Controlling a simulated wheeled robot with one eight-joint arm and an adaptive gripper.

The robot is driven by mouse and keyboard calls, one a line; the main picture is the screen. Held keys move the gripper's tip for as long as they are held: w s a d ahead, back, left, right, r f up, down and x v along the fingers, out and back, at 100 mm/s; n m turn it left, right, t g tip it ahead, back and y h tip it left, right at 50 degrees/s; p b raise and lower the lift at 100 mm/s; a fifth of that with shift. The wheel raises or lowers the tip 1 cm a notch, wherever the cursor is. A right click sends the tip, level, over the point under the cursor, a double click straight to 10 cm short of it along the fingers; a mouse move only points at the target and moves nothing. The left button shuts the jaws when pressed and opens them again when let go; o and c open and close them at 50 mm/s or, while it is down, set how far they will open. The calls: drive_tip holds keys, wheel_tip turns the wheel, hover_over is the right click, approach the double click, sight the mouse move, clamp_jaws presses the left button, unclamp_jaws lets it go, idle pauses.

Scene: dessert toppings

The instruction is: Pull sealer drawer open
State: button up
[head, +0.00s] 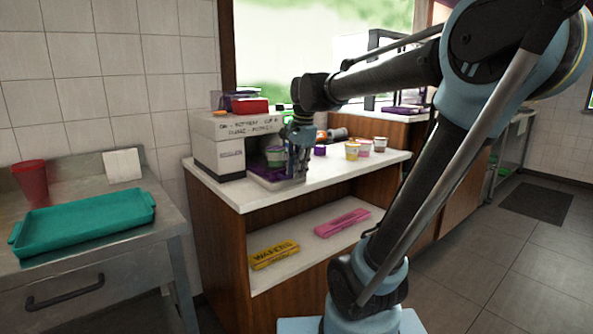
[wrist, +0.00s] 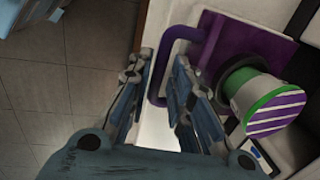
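The sealer (head: 219,156) is a white box with dark lettering on the counter. Its purple drawer (head: 268,177) sticks out in front, and shows in the wrist view (wrist: 231,40) with a U-shaped purple handle (wrist: 159,72). My gripper (head: 299,168) is at the drawer's front end. In the wrist view my gripper (wrist: 161,68) has one finger on each side of the handle bar, close against it, and looks shut on it. A white cup (wrist: 246,87) with a green rim and a purple-striped lid sits in the drawer. The fingertips' contact is partly hidden.
Small topping cups (head: 352,150) stand on the counter right of my gripper. A yellow wafers box (head: 273,254) and a pink box (head: 342,222) lie on the shelf below. A teal tray (head: 85,222) and red cup (head: 31,179) are on the left steel table. Floor in front is open.

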wheel_tip(320, 180, up, 12)
drive_tip(key=s+d, duration=0.1)
drive_tip(key=shift+s+f, duration=0.15)
drive_tip(key=shift+s, duration=0.2)
drive_tip(key=shift+d, duration=0.15)
idle(0.4)
drive_tip(key=s+d+f+n, duration=0.3)
drive_tip(key=s+f, duration=0.2)
drive_tip(key=f, duration=0.5)
drive_tip(key=s+d+f+n, duration=0.4)
drive_tip(key=s+f, duration=0.2)
drive_tip(key=f, duration=0.5)
drive_tip(key=s+d+f+n+h, duration=0.1)
drive_tip(key=s+d+f+n, duration=0.3)
drive_tip(key=f, duration=0.6)
drive_tip(key=shift+s+d+f+t, duration=0.15)
drive_tip(key=shift+s+t, duration=0.15)
drive_tip(key=shift+s, duration=0.55)
drive_tip(key=shift+w+f, duration=0.2)
drive_tip(key=shift+w, duration=0.25)
